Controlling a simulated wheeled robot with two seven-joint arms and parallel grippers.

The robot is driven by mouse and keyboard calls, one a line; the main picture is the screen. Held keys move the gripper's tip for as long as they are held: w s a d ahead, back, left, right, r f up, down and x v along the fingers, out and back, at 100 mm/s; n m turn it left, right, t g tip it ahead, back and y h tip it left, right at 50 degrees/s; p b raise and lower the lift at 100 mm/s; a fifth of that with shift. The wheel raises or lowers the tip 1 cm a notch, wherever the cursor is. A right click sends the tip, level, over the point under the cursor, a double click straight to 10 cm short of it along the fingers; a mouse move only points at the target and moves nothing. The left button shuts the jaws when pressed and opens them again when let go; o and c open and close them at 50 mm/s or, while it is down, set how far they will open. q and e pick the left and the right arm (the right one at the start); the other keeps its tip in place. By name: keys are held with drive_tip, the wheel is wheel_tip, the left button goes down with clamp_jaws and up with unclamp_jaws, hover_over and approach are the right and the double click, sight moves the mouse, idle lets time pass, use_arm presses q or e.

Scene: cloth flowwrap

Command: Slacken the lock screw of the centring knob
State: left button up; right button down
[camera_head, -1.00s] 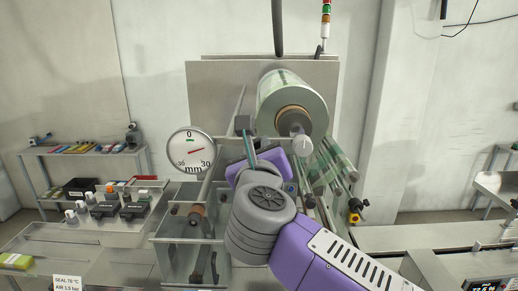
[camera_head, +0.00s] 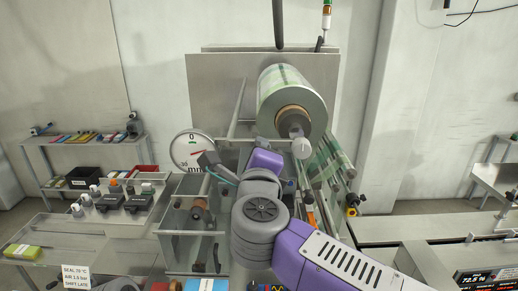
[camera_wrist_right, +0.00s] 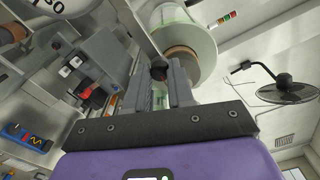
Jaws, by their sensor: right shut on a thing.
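I cannot tell whether this knob is the lock screw or the centring knob. In the head view the gripper and arm hide what it holds. The gauge reads in mm with a red needle; its lower right is covered. My left gripper is not in view.
A clear-walled box (camera_head: 187,246) lies below. A yellow and black knob (camera_head: 352,205) is at the right.

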drive_tip(key=shift+n, duration=9.1)
drive_tip(key=shift+f, duration=0.1)
drive_tip(key=c, duration=1)
unclamp_jaws()
drive_tip(key=s+b, duration=0.1)
drive_tip(key=s, duration=0.6)
drive_tip(key=shift+s, duration=0.3)
